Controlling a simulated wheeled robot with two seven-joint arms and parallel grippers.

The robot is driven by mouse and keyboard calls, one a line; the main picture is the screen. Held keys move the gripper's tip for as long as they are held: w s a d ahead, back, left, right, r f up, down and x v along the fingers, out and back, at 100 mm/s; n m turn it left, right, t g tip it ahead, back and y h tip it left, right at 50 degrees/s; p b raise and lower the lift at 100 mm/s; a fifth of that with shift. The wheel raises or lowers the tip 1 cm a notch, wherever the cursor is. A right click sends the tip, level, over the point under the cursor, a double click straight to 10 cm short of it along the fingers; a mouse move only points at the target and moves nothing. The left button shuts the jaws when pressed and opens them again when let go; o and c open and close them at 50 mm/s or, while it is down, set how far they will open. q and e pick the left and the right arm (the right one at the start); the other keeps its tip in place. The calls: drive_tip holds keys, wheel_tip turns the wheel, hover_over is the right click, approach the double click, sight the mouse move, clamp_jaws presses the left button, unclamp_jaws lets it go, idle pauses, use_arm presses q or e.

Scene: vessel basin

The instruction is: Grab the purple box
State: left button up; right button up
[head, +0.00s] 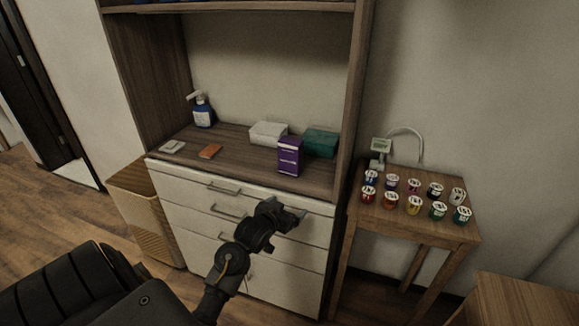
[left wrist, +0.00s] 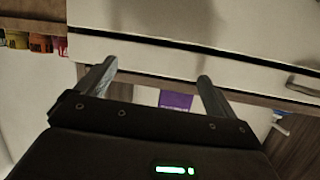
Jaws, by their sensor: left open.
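The purple box (head: 290,157) stands upright on the wooden cabinet top, near its front edge. In the left wrist view a small part of the purple box (left wrist: 175,101) shows between the fingers, beyond the drawer front; the rest of it is hidden. My left gripper (head: 291,212) is in front of the white drawers, below and apart from the box. In the left wrist view my left gripper (left wrist: 155,75) has its two fingers spread with nothing between them. My right gripper is not in view.
A white box (head: 268,132) and a green box (head: 320,143) stand behind the purple box. A blue pump bottle (head: 202,110), an orange item (head: 210,152) and a pale item (head: 172,147) are at left. A side table (head: 420,228) holds several small cups.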

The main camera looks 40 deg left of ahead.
sight(287, 147)
use_arm(q)
drive_tip(key=w+a+r+n+t+y, duration=0.2)
drive_tip(key=a+r+t, duration=0.3)
drive_tip(key=r, duration=0.9)
drive_tip(key=shift+m+g, duration=0.3)
drive_tip(key=shift+g, duration=0.4)
drive_tip(key=x, duration=0.5)
drive_tip(key=shift+a+f+p, duration=0.15)
drive_tip(key=shift+a+p, duration=0.2)
drive_tip(key=shift+a, duration=0.05)
drive_tip(key=shift+w+a, duration=0.1)
drive_tip(key=shift+w, duration=0.15)
drive_tip(key=x, duration=0.1)
drive_tip(key=p+x, duration=0.1)
drive_tip(key=x, duration=0.2)
drive_tip(key=shift+w+r+p, duration=0.3)
drive_tip(key=shift+w+p, duration=0.05)
drive_tip(key=shift+w+f, duration=0.1)
drive_tip(key=shift+w, duration=0.2)
drive_tip(key=c, duration=1.2)
